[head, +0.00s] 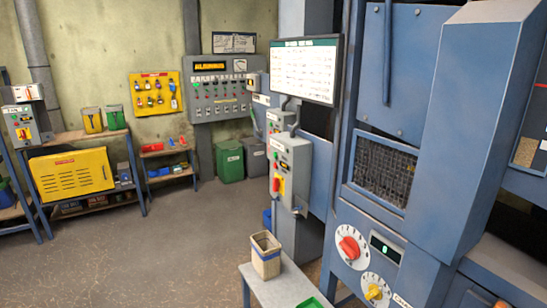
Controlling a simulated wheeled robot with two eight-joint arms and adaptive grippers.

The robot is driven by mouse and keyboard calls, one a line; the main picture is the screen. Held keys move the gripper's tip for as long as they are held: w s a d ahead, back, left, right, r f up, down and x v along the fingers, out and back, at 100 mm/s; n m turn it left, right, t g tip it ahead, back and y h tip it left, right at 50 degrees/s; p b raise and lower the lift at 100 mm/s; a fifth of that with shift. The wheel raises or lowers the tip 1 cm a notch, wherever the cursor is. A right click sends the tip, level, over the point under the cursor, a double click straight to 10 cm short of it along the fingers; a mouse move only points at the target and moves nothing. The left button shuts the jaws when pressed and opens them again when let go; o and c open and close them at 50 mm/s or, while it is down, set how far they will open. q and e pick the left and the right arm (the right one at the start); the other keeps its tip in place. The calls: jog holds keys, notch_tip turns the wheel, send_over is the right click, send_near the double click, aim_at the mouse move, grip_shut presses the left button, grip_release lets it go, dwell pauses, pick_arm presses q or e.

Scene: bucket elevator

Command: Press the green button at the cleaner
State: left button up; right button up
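A tall blue machine (440,140) with a mesh window fills the right side of the head view. Its lower panel has a red knob (349,246), a yellow knob (374,292) and a small display (385,248). A grey control box (292,157) with a red and yellow switch (279,185) is mounted to its left, on a grey-blue post. Neither of my grippers is in view.
A grey bench (285,289) in front holds a beige container (266,255) and a green item (310,302). A white screen (305,71) hangs above the box. A wall control panel (222,88), green bin (229,161) and yellow case (72,173) stand farther back. The floor at left is clear.

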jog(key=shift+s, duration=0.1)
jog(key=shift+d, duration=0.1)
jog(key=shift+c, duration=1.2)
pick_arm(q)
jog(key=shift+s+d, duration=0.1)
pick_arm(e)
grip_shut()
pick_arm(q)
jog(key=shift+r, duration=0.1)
